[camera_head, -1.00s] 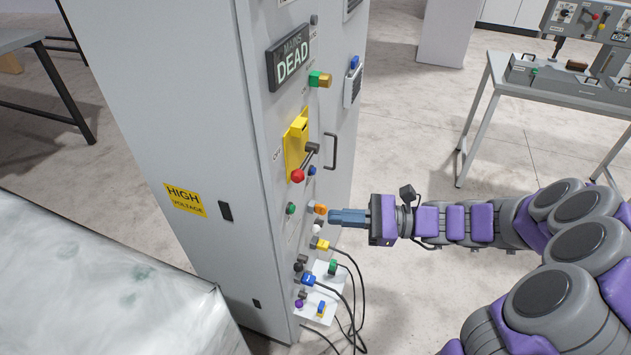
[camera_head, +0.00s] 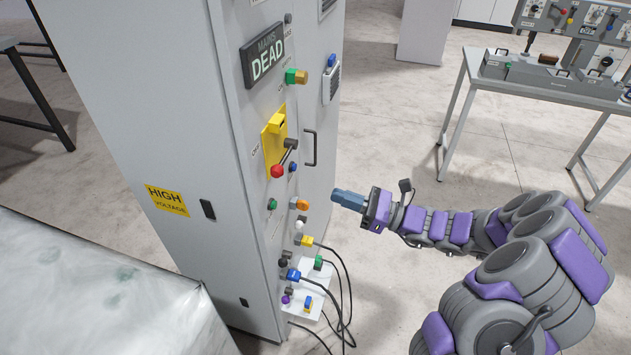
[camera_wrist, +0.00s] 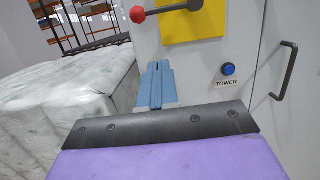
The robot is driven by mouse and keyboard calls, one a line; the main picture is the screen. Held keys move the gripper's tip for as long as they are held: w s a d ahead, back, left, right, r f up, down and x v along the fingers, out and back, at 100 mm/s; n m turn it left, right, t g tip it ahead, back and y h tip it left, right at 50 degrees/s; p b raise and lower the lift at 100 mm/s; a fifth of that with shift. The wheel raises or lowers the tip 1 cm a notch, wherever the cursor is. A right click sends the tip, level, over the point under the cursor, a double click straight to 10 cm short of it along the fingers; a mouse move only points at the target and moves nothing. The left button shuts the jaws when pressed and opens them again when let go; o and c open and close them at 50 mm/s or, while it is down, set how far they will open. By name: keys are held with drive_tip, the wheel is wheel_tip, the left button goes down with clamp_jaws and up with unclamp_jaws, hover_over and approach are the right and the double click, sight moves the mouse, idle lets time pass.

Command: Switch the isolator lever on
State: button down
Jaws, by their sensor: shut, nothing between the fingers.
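The isolator lever (camera_head: 286,155) is a dark arm with a red knob (camera_head: 277,171), on a yellow plate (camera_head: 273,138) on the grey cabinet's (camera_head: 190,110) front. In the wrist view the red knob (camera_wrist: 137,14) and part of the yellow plate (camera_wrist: 190,25) show at the top. My gripper (camera_head: 336,198) is shut and empty, with blue fingers pointing at the cabinet. It is lower than the lever and to its right, apart from the panel. In the wrist view its fingertips (camera_wrist: 159,66) lie below the knob.
A MAINS DEAD sign (camera_head: 264,54) is above the lever. A dark door handle (camera_head: 311,148) stands out at its right. Several buttons and plugged cables (camera_head: 338,265) are below. A wrapped bale (camera_head: 95,290) is at the left. Open floor lies right of the cabinet.

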drive_tip(key=b, duration=0.3)
approach(283, 164)
drive_tip(key=w+a+f, duration=0.2)
drive_tip(key=a+f, duration=0.2)
drive_tip(key=r, duration=0.1)
drive_tip(key=w+a+r, duration=0.1)
drive_tip(key=a+r, duration=0.1)
drive_tip(key=shift+w+r+b, duration=0.2)
drive_tip(key=shift+r+b, duration=0.1)
drive_tip(key=shift+a+r+p, duration=0.1)
drive_tip(key=shift+r+p, duration=0.05)
drive_tip(key=shift+p, duration=0.25)
drive_tip(key=shift+r+m+p, duration=0.1)
drive_tip(key=shift+m+p, duration=0.3)
drive_tip(key=shift+p, duration=0.2)
drive_tip(key=shift+s+r+m+p, duration=0.1)
drive_tip(key=shift+r+m+p, duration=0.15)
drive_tip(key=shift+p, duration=0.6)
